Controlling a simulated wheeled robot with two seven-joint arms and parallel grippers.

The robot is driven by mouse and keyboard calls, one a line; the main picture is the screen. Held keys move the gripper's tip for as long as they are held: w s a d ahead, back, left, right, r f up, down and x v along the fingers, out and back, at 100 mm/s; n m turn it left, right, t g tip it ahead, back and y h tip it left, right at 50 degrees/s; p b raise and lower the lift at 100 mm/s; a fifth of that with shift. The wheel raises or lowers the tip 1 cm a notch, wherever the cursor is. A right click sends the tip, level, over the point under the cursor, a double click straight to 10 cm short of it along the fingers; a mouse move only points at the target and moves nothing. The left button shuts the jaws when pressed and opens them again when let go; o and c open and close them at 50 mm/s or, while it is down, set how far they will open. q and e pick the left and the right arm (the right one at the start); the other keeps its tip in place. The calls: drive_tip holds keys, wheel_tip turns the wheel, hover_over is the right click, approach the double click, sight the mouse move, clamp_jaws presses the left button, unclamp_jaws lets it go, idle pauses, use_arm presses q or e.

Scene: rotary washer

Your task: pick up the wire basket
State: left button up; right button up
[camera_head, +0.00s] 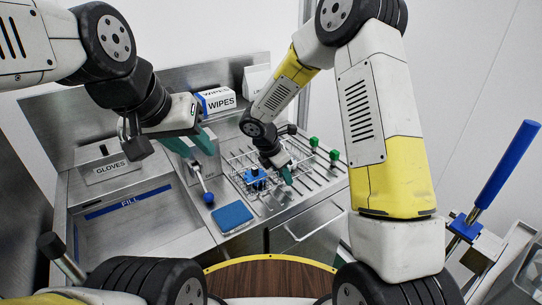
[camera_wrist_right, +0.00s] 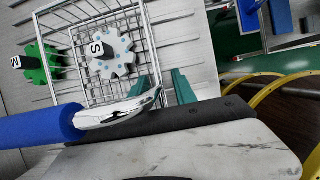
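The wire basket (camera_head: 250,172) stands on the ribbed metal drainboard, with a blue part (camera_head: 255,176) showing in it. In the right wrist view, the basket (camera_wrist_right: 148,38) holds a pale gear marked S (camera_wrist_right: 112,58). My right gripper (camera_head: 286,172) is low at the basket's right side. In the right wrist view, its teal fingertips (camera_wrist_right: 172,88) are a little apart beside the basket's wire side; I cannot tell whether a wire lies between them. My left gripper (camera_head: 192,140) hangs left of the basket, its teal fingers apart and empty.
Green knobbed parts (camera_head: 314,142) stand right of the basket. A blue sponge (camera_head: 233,217) and a blue-tipped lever (camera_head: 208,197) are to the front left. The FILL basin (camera_head: 135,225) is at left, and the WIPES box (camera_head: 216,100) behind. A blue handle (camera_wrist_right: 40,122) fills the wrist view's left foreground.

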clamp_jaws()
drive_tip(key=shift+r, duration=0.1)
idle(1.3)
